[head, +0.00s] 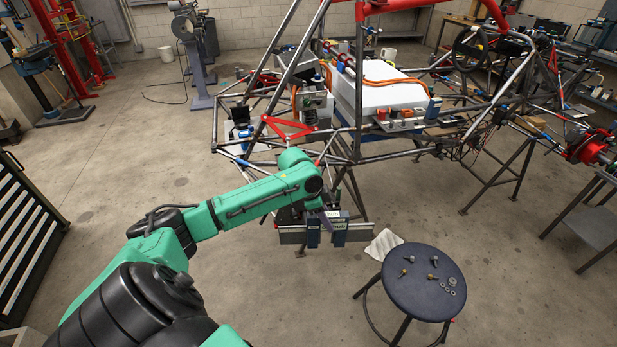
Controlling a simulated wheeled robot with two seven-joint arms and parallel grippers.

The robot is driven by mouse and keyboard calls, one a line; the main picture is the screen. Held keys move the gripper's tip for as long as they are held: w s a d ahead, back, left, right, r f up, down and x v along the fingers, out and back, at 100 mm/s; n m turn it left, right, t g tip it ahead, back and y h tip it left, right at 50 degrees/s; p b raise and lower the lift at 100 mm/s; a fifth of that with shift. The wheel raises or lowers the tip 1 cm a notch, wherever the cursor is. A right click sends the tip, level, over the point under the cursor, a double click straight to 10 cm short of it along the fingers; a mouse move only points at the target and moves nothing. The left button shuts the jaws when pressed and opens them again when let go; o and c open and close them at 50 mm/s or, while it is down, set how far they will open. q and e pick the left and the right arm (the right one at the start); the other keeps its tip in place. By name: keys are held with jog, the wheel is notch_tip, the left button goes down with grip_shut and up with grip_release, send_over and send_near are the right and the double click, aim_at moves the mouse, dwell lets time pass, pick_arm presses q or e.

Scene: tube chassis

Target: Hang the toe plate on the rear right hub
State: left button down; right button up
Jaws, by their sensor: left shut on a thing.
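My left gripper (326,231) is shut on a long flat grey bar, which looks like the toe plate (292,236). It holds the plate roughly level above the floor, in front of the near left end of the tube chassis (395,152). The plate sticks out on both sides of the fingers. A red suspension arm (287,127) shows on the chassis just beyond my left arm. I cannot make out the rear right hub; my left arm and wrist cover part of that corner. My right gripper is not in view.
A round dark stool (424,284) with several bolts and washers stands at the lower right, close to the plate. A white cloth (383,244) hangs at its edge. A metal table (590,218) is at the right edge. A slatted dark unit (28,235) stands at left.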

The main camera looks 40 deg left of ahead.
pick_arm(q)
jog(key=w+a+r+n+b, duration=0.2)
jog(key=a+b, duration=0.1)
jog(key=a, duration=0.5)
jog(key=shift+w+a+r+t+y, duration=0.2)
jog(key=shift+a+r+t+y, duration=0.05)
jog(key=shift+a+t+y, duration=0.15)
dwell(0.4)
jog(key=shift+s+p, duration=0.1)
jog(key=shift+p, duration=0.4)
jog(key=shift+d+p, duration=0.1)
jog(key=shift+p, duration=0.4)
